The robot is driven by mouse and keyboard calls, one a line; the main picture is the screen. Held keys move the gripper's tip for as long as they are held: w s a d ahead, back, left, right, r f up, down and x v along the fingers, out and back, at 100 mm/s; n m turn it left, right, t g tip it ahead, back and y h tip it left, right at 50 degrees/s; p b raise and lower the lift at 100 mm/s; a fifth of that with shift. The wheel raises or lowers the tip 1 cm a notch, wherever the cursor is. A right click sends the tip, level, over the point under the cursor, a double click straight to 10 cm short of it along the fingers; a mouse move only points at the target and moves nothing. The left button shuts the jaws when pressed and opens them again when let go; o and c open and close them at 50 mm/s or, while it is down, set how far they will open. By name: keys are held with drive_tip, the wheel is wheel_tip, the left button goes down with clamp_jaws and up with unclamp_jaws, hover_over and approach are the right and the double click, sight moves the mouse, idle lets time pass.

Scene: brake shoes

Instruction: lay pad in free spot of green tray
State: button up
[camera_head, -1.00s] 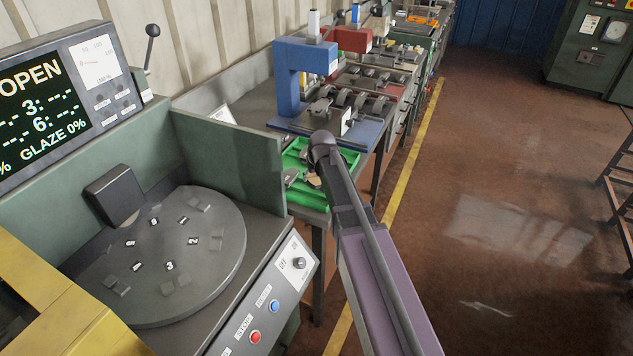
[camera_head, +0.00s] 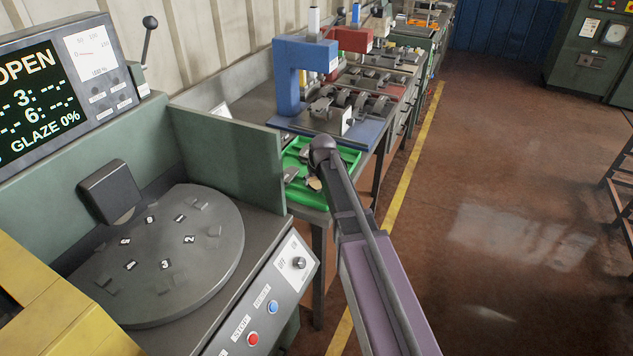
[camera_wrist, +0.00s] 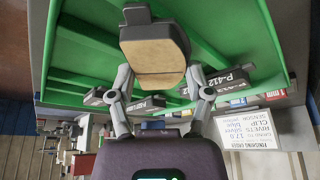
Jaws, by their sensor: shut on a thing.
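My gripper (camera_wrist: 160,102) is shut on a pad (camera_wrist: 152,48), which has a tan face and a dark grey edge, in the wrist view. The pad is held over the green tray (camera_wrist: 90,28), which has raised green dividers. Other dark pads marked P-412 (camera_wrist: 232,78) lie in the tray near the fingers. In the head view the green tray (camera_head: 318,202) sits on the bench beyond the turntable, and the held pad (camera_head: 314,184) shows small just left of my arm. My arm hides part of the tray. I cannot tell whether the held pad touches the tray.
A blue press (camera_head: 290,85) stands behind the tray. A green machine panel (camera_head: 230,155) stands left of the tray, beside a numbered round turntable (camera_head: 165,255). A finishing-order sign (camera_wrist: 248,132) shows in the wrist view. Open floor lies to the right.

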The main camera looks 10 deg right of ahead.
drive_tip(key=shift+f, duration=0.1)
drive_tip(key=o, duration=1.3)
drive_tip(key=p+v, duration=1.1)
drive_tip(key=v, duration=0.1)
idle(0.7)
drive_tip(key=s+g, duration=0.1)
drive_tip(key=s, duration=0.6)
drive_tip(key=s+m+g, duration=0.1)
drive_tip(key=s+g, duration=0.1)
drive_tip(key=s, duration=0.6)
drive_tip(key=s+d+f+g, duration=0.1)
drive_tip(key=s, duration=0.6)
drive_tip(key=shift+s+m+h, duration=0.3)
drive_tip(key=shift+s+m, duration=0.05)
drive_tip(key=shift+m, duration=0.05)
